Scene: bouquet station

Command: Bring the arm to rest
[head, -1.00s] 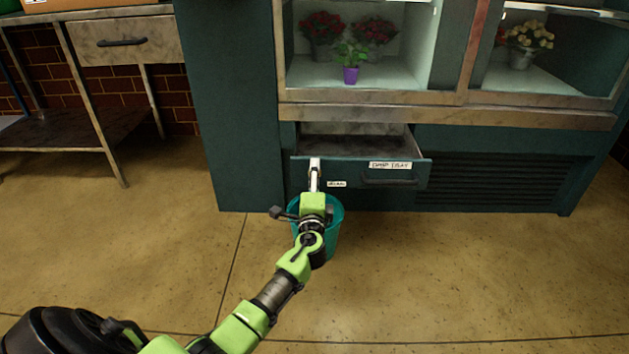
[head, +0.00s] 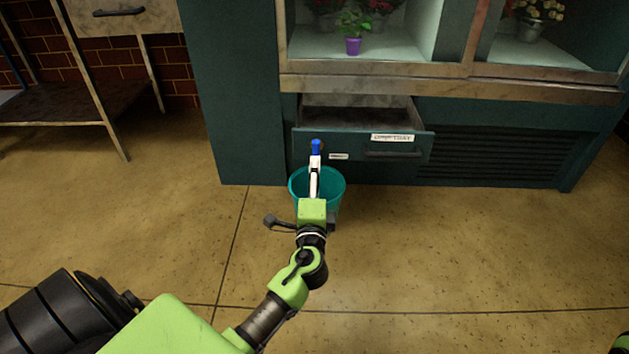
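My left gripper (head: 315,158) is in front of the open drawer of the green cabinet, above the teal bucket as seen from the head. Its pale fingers point toward the drawer front, with a blue part at the tip. I see the fingers from behind and nearly in one line, so whether they are apart is unclear. I cannot tell whether the blue part is fingertip or a small held thing. The drawer (head: 360,143) is pulled out, with a white label on its front. Only a scrap of my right arm shows at the bottom right corner; its gripper is out of view.
The teal bucket (head: 298,190) stands on the floor, partly hidden by my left arm. A purple pot (head: 353,46) with a green plant stands in the display case. A metal table (head: 112,100) is at the left. The floor at right is clear.

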